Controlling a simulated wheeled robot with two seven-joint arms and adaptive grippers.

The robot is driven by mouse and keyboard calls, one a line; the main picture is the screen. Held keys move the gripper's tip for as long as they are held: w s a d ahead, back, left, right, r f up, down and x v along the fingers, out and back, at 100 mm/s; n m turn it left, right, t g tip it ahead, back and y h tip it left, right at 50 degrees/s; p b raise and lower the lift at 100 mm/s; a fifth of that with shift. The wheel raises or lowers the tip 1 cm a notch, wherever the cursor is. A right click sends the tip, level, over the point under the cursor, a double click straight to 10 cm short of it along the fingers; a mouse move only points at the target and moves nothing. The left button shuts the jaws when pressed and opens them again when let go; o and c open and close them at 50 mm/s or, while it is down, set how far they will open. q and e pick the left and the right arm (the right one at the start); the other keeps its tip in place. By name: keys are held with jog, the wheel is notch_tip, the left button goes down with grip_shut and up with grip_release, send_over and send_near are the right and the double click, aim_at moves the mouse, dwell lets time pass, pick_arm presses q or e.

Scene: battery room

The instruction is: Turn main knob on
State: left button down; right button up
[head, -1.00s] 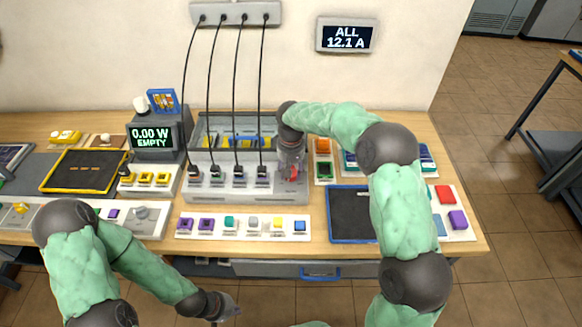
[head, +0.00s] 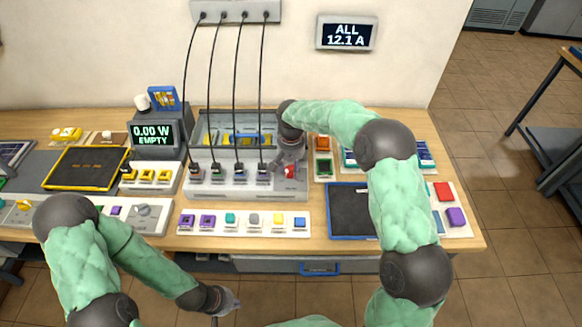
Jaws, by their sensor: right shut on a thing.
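The red main knob (head: 290,171) sits at the right end of the grey charging unit (head: 228,190), where several black cables plug in. My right gripper (head: 288,166) reaches down over the knob and is shut on it; its fingers hide part of the knob. A wall display (head: 346,34) reads "ALL 12.1 A". My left gripper (head: 228,303) hangs in front of the table's front edge, away from the unit. Its fingertips are small, and I cannot tell whether they are open.
A grey meter (head: 154,134) reads "0.00 W EMPTY". A row of coloured blocks (head: 243,222) lies in front of the unit. A dark blue-rimmed tray (head: 349,212) is at the right, and a yellow-rimmed dark pad (head: 85,169) at the left.

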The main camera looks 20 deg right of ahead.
aim_at(291, 167)
jog(key=shift+f, duration=0.1)
jog(key=o, duration=1.1)
jog(key=shift+o, duration=0.2)
notch_tip(291, 167, up, 12)
